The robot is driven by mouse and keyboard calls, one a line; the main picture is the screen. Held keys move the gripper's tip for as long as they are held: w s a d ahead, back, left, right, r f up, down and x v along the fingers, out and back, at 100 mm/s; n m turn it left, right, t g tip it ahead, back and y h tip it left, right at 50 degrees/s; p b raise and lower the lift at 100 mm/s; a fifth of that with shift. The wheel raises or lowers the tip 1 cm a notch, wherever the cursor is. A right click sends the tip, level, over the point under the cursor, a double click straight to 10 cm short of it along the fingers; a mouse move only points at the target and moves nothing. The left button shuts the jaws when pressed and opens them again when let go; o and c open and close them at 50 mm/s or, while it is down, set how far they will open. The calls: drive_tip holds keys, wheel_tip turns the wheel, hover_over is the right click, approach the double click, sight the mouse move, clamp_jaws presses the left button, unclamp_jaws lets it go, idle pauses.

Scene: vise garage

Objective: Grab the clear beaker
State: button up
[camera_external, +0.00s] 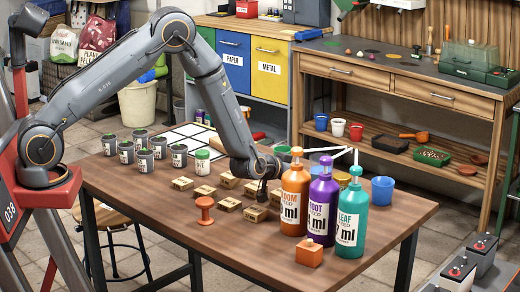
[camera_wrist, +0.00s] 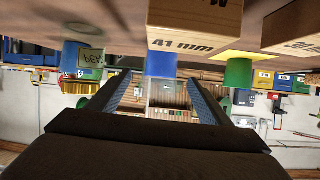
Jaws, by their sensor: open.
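I cannot make out a clear beaker with certainty in either view. Coloured cups show instead: a blue cup (camera_external: 383,190) at the table's right end, a green cup (camera_external: 283,153) behind the bottles and an orange one (camera_external: 342,179) between them. My gripper (camera_external: 263,194) points down low among the wooden blocks, left of the orange bottle. In the wrist view, which looks upside down, my gripper (camera_wrist: 160,82) is open, with nothing visibly held. A blue cup (camera_wrist: 161,64) shows beyond the fingertips, and a green cup (camera_wrist: 239,73) to the right.
Orange (camera_external: 294,200), purple (camera_external: 322,205) and teal (camera_external: 351,218) pump bottles stand right of my gripper. The table's front left (camera_external: 150,200) is clear.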

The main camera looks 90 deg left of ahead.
drive_tip(key=shift+p+x, duration=0.95)
drive_tip(key=shift+x, duration=1.95)
drive_tip(key=shift+s+f, duration=0.15)
drive_tip(key=shift+f, duration=0.05)
drive_tip(key=c, duration=1.3)
drive_tip(key=shift+r, duration=0.15)
